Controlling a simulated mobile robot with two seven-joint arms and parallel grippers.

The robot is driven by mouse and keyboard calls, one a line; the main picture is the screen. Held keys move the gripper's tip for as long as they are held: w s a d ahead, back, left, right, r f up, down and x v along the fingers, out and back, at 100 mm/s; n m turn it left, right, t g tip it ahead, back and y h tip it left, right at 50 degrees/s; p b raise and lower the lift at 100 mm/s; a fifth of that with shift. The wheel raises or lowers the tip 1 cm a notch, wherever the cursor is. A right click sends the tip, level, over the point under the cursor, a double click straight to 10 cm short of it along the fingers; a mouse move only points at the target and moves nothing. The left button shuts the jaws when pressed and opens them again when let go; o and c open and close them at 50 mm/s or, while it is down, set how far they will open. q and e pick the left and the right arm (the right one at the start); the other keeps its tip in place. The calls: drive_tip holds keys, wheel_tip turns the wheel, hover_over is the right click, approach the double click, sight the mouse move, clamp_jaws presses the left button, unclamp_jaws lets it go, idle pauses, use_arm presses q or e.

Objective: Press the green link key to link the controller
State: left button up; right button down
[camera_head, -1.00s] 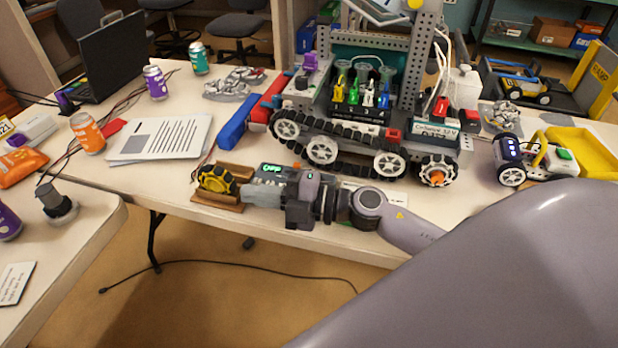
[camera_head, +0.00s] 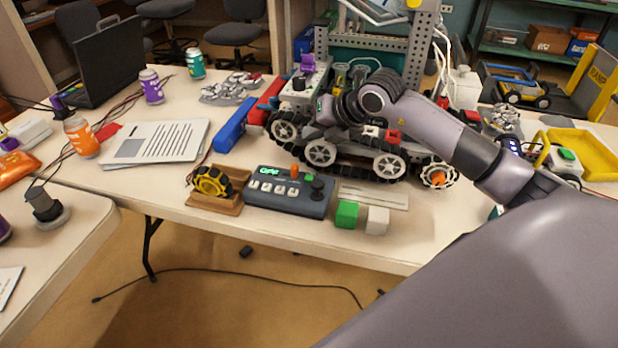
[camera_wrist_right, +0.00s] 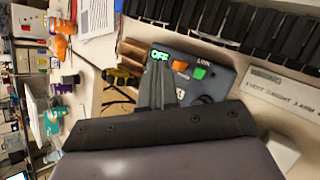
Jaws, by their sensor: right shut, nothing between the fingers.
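The dark grey controller (camera_head: 290,190) lies near the front edge of the table, with a lit green display, a row of white keys, an orange knob (camera_head: 294,171) and a black stick. Its small green link key (camera_head: 309,178) shows right of the orange knob. In the right wrist view, the green key (camera_wrist_right: 200,72) sits beside the word LINK, and the display reads OFF (camera_wrist_right: 159,56). My right gripper (camera_wrist_right: 161,80) is shut and empty; its fingers cover part of the controller in that view. My left gripper is out of view.
A wooden cradle with a yellow wheel (camera_head: 213,183) stands left of the controller. A green cube (camera_head: 347,213) and a white cube (camera_head: 377,220) sit to its right. A large tracked robot (camera_head: 321,153) stands close behind. Papers (camera_head: 160,142) lie at left.

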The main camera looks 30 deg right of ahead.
sight(313, 178)
idle(0.3)
wheel_tip(313, 178, down, 8)
drive_tip(key=b, duration=0.6)
drive_tip(key=shift+f, duration=0.4)
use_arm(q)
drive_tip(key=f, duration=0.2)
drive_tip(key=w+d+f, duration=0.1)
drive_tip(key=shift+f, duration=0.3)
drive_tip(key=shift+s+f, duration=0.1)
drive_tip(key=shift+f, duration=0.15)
use_arm(e)
drive_tip(key=shift+f, duration=0.15)
idle(0.6)
use_arm(q)
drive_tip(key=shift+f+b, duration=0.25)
drive_tip(key=shift+b, duration=0.25)
use_arm(e)
drive_tip(key=shift+f, duration=0.3)
